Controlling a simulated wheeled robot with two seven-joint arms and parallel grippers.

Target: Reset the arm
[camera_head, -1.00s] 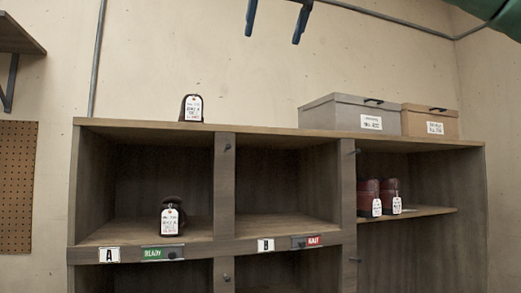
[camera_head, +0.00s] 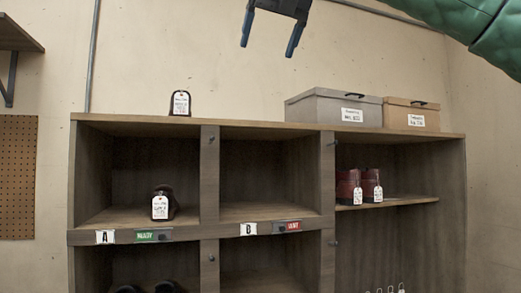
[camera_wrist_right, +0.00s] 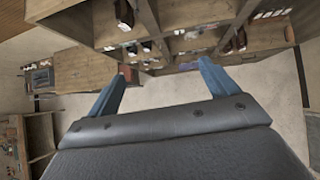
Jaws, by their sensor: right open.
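My right gripper (camera_head: 268,36) hangs at the top of the head view with its two blue fingers wide apart and nothing between them. It is in front of the wall, above the shelf unit (camera_head: 262,131). In the right wrist view the same gripper (camera_wrist_right: 157,82) shows both blue fingers spread and empty, with the shelving beyond the tips. My right arm (camera_head: 450,22), in a green sleeve, comes in from the top right. My left gripper is not in view.
A tagged dark shoe (camera_head: 180,103) stands on the unit's top, and another (camera_head: 164,204) in compartment A. Compartment B looks empty. Reddish-brown boots (camera_head: 359,187) stand on the right shelf. A grey box (camera_head: 333,107) and a tan box (camera_head: 411,114) sit on top at the right.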

